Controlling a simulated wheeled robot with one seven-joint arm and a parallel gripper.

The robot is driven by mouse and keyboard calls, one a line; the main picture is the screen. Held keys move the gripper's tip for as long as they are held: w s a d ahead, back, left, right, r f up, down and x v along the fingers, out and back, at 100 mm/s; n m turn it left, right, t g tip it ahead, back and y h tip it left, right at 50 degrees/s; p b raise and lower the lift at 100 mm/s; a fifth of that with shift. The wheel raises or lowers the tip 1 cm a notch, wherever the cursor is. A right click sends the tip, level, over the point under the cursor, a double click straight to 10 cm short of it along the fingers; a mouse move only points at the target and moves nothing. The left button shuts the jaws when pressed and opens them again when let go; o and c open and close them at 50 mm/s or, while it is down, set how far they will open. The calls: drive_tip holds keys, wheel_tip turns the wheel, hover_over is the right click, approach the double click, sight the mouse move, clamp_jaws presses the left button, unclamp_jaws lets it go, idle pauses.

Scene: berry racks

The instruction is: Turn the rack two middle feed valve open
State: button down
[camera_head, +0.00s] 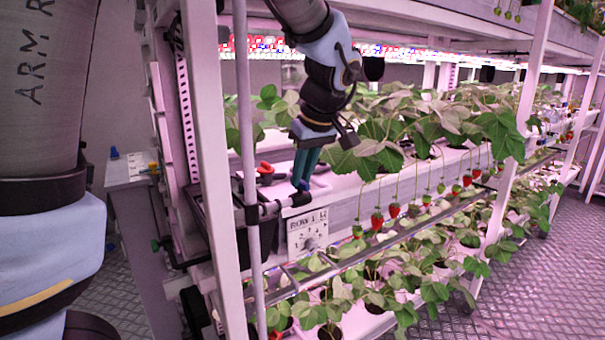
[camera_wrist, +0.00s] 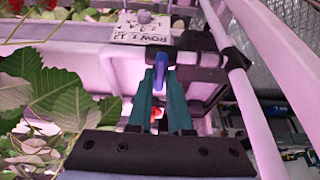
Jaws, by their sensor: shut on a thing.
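A small blue valve handle (camera_head: 304,187) sits on a dark fitting at the end of a short grey pipe (camera_head: 271,209) at the rack's near end. My gripper (camera_head: 303,182) reaches down from above with its teal fingers at this handle. In the wrist view the blue handle (camera_wrist: 160,69) stands between the fingertips of my gripper (camera_wrist: 160,76), which are shut on it. The fingers hide part of the handle in the head view, and its exact turn angle is hard to tell. A red handle (camera_head: 265,171) is behind and to the left of the fingers.
A thin upright pipe (camera_head: 245,120) and a white rack post (camera_head: 207,150) stand left of my gripper. Leaves (camera_head: 385,140) and hanging strawberries (camera_head: 377,221) lie close on the right.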

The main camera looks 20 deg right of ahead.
drive_tip(key=shift+n, duration=0.3)
drive_tip(key=n, duration=0.1)
drive_tip(key=n+y, duration=0.1)
drive_tip(key=n, duration=0.1)
drive_tip(key=shift+w+d+n+g+y, duration=0.1)
drive_tip(key=shift+d+n+g+y, duration=0.1)
drive_tip(key=shift+n+g+y, duration=0.1)
drive_tip(key=n+g+y, duration=0.1)
drive_tip(key=n, duration=0.3)
drive_tip(key=shift+w+d+p, duration=0.15)
drive_tip(key=shift+p, duration=0.2)
drive_tip(key=n+g+p, duration=0.1)
drive_tip(key=n, duration=0.2)
drive_tip(key=n+g+y+p, duration=0.1)
drive_tip(key=n, duration=0.1)
drive_tip(key=shift+w+r+n+p, duration=0.15)
drive_tip(key=shift+w+n+p, duration=0.05)
drive_tip(key=shift+n+p, duration=0.2)
drive_tip(key=shift+w+n+g+p, duration=0.15)
drive_tip(key=shift+n+g+p, duration=0.95)
drive_tip(key=shift+n, duration=0.8)
drive_tip(key=c, duration=0.8)
unclamp_jaws()
drive_tip(key=shift+c, duration=0.2)
drive_tip(key=shift+d, duration=0.1)
